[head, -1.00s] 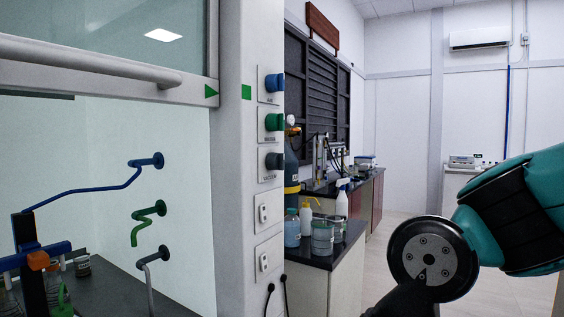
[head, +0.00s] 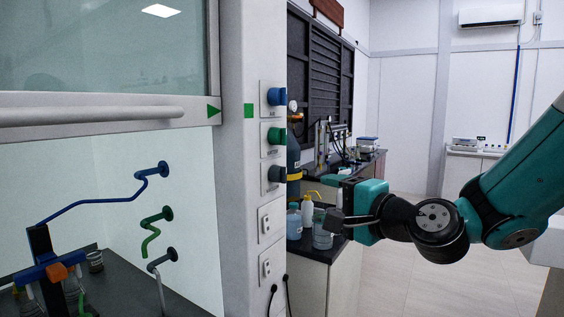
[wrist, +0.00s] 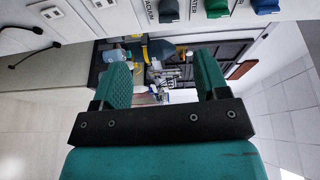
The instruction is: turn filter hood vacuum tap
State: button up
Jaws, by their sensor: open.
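The vacuum tap (head: 276,174) is a dark grey knob, the lowest of three knobs on the white post of the fumehood. It also shows as a dark knob by the VACUUM label at the top of the wrist view (wrist: 168,11). My gripper (head: 332,200) is open and empty, to the right of the post and slightly lower than the tap in the head view. In the wrist view my gripper (wrist: 163,75) has its two teal fingers spread apart, and the tap lies beyond their tips, not between them.
Above the tap are the green water knob (head: 276,136) and the blue air knob (head: 277,97). Two white sockets (head: 265,222) sit below. Bottles stand on a bench (head: 325,250) behind my gripper. The sash (head: 100,112) is raised at the left.

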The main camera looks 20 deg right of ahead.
jog(key=d+m, duration=0.1)
jog(key=p, duration=1.2)
send_near(281, 175)
jog(key=shift+t+h, duration=0.3)
jog(key=shift+h, duration=0.1)
jog(key=x, duration=0.8)
jog(key=shift+s+a, duration=0.1)
jog(key=shift+a, duration=0.15)
jog(key=shift+w+a+f, duration=0.2)
jog(key=shift+w, duration=0.5)
